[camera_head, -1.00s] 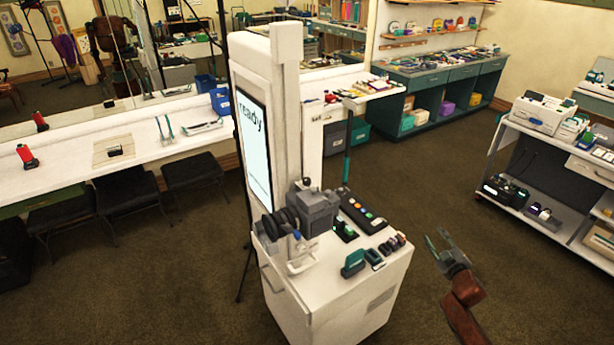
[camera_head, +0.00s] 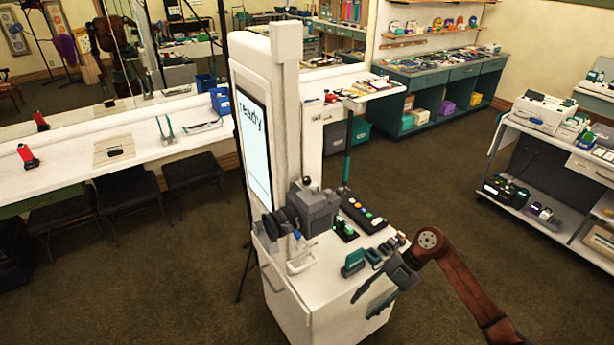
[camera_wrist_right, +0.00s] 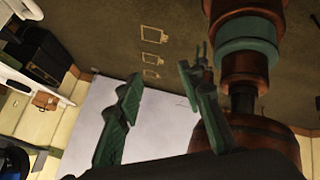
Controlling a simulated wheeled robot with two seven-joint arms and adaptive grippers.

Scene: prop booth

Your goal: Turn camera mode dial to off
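A grey camera (camera_head: 318,212) with a black lens (camera_head: 276,225) sits on top of a white kiosk cabinet (camera_head: 340,275). A small dark knob (camera_head: 307,182) stands on the camera's top; I cannot read any mode mark on it. My right gripper (camera_head: 366,299) is in front of the cabinet's front right edge, to the right of and lower in the picture than the camera. Its two green fingers are apart with nothing between them, as the right wrist view (camera_wrist_right: 160,90) also shows. The wrist view does not show the camera. My left gripper is not in view.
A panel with coloured buttons (camera_head: 362,212) and small green and dark items (camera_head: 353,262) crowd the cabinet top beside the camera. A tall white column with a "ready" screen (camera_head: 254,150) rises behind. A shelf cart (camera_head: 540,190) stands right; open carpet lies between.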

